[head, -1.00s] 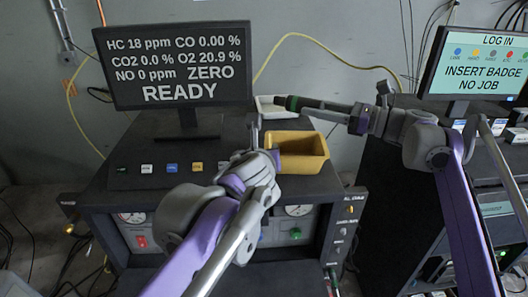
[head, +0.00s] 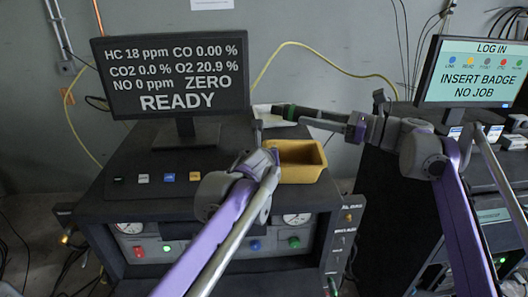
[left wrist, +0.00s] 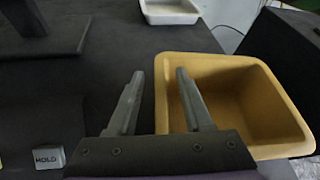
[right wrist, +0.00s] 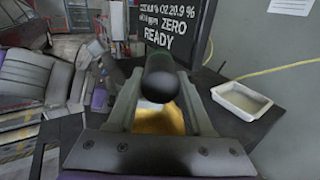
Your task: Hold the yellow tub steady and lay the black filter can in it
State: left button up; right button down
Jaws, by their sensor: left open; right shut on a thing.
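The yellow tub (head: 305,176) stands on the dark bench top, and its visible inside is empty in the left wrist view (left wrist: 232,135). My left gripper (left wrist: 158,102) is open at the tub's near-left wall, one finger on the outer side and one over the inside. I cannot tell if the fingers touch the wall. My right gripper (head: 335,122) is shut on the black filter can (head: 290,112), which has a green band and is held roughly level above the tub's back edge. In the right wrist view the can (right wrist: 160,80) shows end-on, hiding part of the tub.
A white tray (right wrist: 243,100) lies behind the tub. A monitor (head: 172,85) stands to the left, with several buttons (head: 168,177) in front of it. Another monitor (head: 475,70) is at the right. A gap separates the two benches.

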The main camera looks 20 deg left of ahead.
pick_arm(q)
jog(key=shift+c, duration=0.2)
grip_shut()
pick_arm(e)
jog(key=shift+s+a+f+h, duration=0.15)
jog(key=shift+s+a+h, duration=0.2)
jog(key=shift+h, duration=0.05)
pick_arm(q)
jog(key=shift+s, duration=0.1)
pick_arm(e)
jog(key=s+f+m+t+h, duration=0.2)
jog(key=s+h, duration=0.5)
jog(key=h, duration=0.4)
jog(key=shift+d+m+h, duration=0.2)
jog(key=shift+m+h, duration=0.2)
jog(key=shift+m, duration=0.5)
